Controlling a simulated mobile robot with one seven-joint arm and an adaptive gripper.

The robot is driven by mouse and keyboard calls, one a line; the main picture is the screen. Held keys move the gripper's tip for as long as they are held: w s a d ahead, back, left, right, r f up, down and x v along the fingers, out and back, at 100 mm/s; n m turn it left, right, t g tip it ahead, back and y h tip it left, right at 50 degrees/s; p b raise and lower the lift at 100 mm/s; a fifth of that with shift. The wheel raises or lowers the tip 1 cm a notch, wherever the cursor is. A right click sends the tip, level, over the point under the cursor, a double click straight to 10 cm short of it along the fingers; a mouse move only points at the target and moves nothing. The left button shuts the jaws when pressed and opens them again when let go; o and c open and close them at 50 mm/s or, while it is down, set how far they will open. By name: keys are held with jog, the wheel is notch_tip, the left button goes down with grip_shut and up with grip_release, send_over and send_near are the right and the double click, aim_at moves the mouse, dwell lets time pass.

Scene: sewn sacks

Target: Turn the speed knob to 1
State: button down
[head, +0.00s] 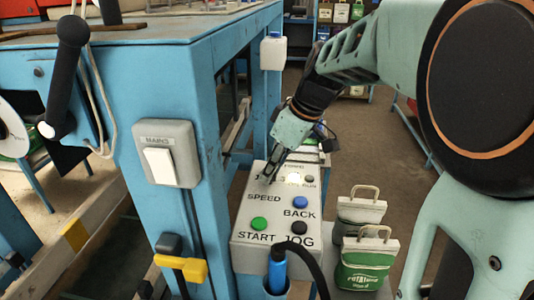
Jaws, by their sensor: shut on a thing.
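The control box (242,243) is pale grey and stands beside the blue machine leg. Its top bears the words SPEED, BACK, START and JOG. My gripper (272,174) points down at the panel just above the word SPEED. Its fingers are closed on the speed knob, which they hide almost wholly. The scale marks around the knob are covered or too small to read, so I cannot tell its setting.
A green button (259,223), a blue button (299,201) and a black button (299,228) sit near the fingers. A grey MAINS switch (160,166) is on the blue machine (150,80). Sacks (367,262) stand right of the box.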

dwell(0.5)
jog(key=c, duration=1.6)
grip_release()
jog(key=v, duration=1.2)
jog(key=shift+w, duration=0.1)
jog(key=shift+w+a, duration=0.1)
